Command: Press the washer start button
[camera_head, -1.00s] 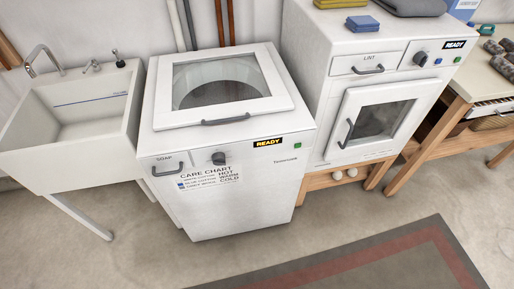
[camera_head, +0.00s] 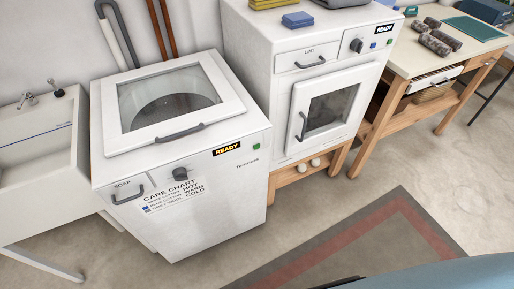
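The white top-loading washer (camera_head: 215,205) stands left of centre. Its windowed lid (camera_head: 175,102) is closed. On its front panel are a lit READY display (camera_head: 227,150), a dark round knob (camera_head: 180,174), and a SOAP drawer handle (camera_head: 128,194). A small green button (camera_head: 257,146) sits right of the display near the panel's right edge. Nothing touches the button. Neither of my grippers is in view. A pale blue rounded shape at the bottom right may be part of my body.
The dryer (camera_head: 268,75) stands right of the washer on a wooden stand (camera_head: 335,160), with folded cloths (camera_head: 297,20) on top. A sink (camera_head: 40,150) is at the left. A wooden workbench (camera_head: 425,55) is at the right. A grey and red rug (camera_head: 375,230) lies on otherwise open floor in front.

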